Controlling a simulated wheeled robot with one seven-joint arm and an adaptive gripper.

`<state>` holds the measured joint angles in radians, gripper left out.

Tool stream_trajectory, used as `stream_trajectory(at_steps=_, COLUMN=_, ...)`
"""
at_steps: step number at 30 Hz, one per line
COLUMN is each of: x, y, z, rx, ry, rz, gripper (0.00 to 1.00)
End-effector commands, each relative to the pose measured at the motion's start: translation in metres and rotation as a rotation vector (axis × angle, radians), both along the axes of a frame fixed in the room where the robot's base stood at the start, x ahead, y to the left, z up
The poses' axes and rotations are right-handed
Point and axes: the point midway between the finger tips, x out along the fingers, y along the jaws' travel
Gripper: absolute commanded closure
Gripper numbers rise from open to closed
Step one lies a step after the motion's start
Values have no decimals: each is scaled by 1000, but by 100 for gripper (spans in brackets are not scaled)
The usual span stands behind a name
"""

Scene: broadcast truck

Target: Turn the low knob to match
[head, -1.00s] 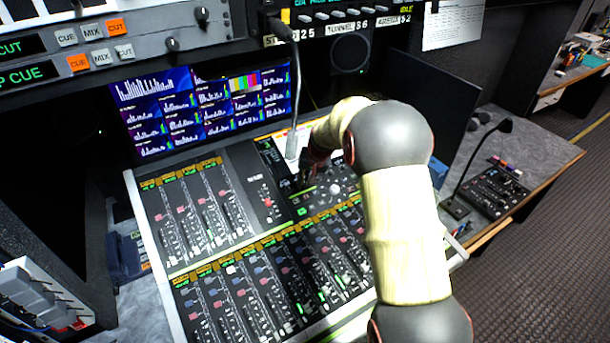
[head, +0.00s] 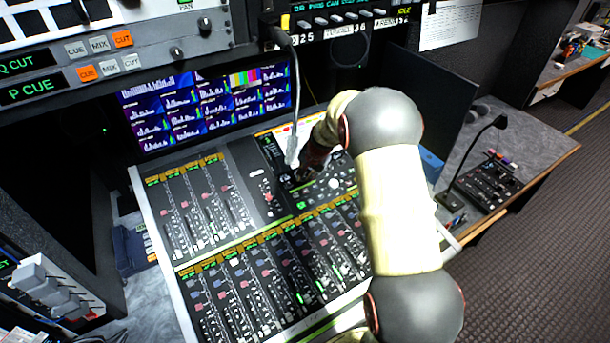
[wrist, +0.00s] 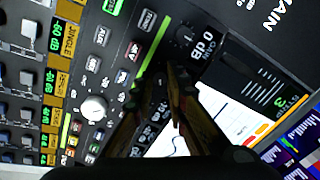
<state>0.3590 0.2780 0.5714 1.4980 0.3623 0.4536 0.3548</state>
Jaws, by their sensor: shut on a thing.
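My gripper (wrist: 162,72) reaches down to the mixing console (head: 160,262). In the wrist view its two dark fingers converge over the console's control section, close to a green line. The fingertips are shut on a small dark knob, the low knob, which they mostly hide; I cannot read its label or setting. A dark gain knob (wrist: 184,36) marked 0 dB sits just beyond the tips. A larger white knob (wrist: 93,107) is to the left, also visible in the head view (head: 333,183). In the head view my forearm and wrist hide much of the gripper.
A gooseneck lamp or microphone (head: 296,100) hangs close to my gripper. A monitor wall (head: 205,105) stands behind the console, with a button panel (head: 100,60) above. Rows of faders (head: 265,280) fill the front. A desk microphone (head: 480,150) stands at right.

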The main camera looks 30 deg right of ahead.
Motion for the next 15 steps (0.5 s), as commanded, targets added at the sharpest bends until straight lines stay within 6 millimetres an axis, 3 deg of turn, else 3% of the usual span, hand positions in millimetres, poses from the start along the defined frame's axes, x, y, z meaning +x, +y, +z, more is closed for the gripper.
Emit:
stream_trajectory(at_steps=7, x=0, y=0, z=0, rx=-1, ry=-1, rz=1, gripper=100)
stream_trajectory(at_steps=8, x=0, y=0, z=0, rx=-1, ry=-1, rz=1, gripper=85)
stream_trajectory(at_steps=15, x=0, y=0, z=0, rx=0, ry=0, rz=1, gripper=71)
